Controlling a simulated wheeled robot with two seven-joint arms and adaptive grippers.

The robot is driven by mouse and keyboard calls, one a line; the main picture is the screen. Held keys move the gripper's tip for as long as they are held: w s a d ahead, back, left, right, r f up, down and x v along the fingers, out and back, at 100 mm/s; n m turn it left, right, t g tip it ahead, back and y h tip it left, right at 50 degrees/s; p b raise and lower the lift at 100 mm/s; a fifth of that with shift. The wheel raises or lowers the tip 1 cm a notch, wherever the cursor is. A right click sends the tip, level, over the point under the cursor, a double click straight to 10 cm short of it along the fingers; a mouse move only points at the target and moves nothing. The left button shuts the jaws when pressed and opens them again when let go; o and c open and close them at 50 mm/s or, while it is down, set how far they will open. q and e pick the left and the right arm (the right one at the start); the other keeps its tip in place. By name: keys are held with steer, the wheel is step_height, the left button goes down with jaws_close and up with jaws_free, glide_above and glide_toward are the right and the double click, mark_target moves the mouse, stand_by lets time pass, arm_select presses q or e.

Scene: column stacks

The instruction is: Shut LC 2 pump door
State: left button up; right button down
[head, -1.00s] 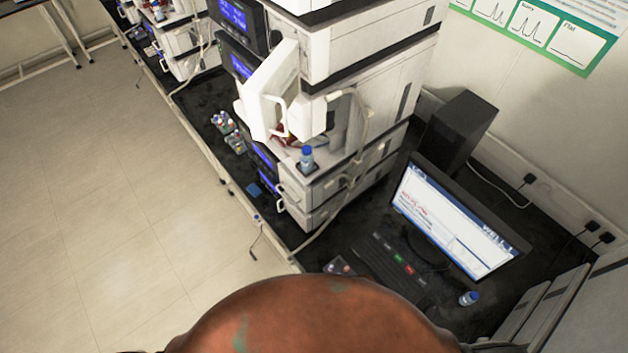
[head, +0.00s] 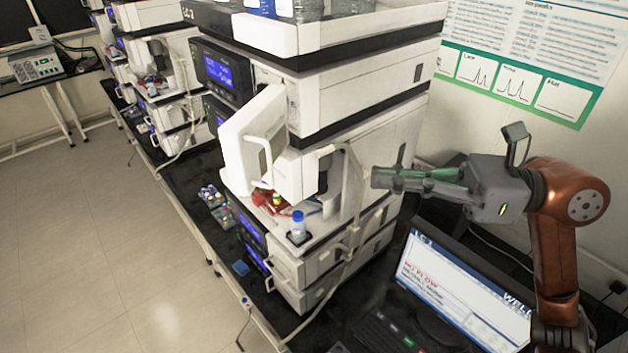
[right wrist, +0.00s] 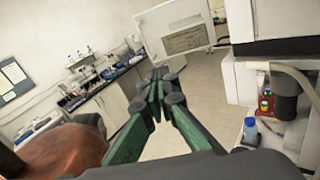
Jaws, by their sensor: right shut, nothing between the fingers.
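The LC stack marked LC 2 (head: 370,75) stands on the dark bench in the head view. The pump door (head: 250,142), a white panel with a loop handle, stands open, swung outward from the stack's front. A white panel that looks like this door (right wrist: 185,27) shows beyond my fingers in the right wrist view. Below the door is an open bay with red and yellow items. My right gripper (head: 374,178) is shut and empty, to the right of the stack and apart from the door. Its fingers (right wrist: 156,82) point ahead in the right wrist view. My left gripper is not in view.
A pale tube (head: 357,185) hangs along the stack front. The monitor (head: 462,295) stands below my right arm. Small vials (head: 210,196) sit on the bench left. Floor left of the bench is clear.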

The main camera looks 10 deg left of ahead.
step_height(320, 180, up, 2)
steer(key=s+n, duration=0.1)
steer(key=s, duration=0.1)
steer(key=p, duration=0.4)
glide_toward(252, 141)
steer(key=a+f, duration=0.4)
steer(key=shift+a+f, duration=0.1)
steer(key=shift+a, duration=0.15)
steer(key=shift+a, duration=0.1)
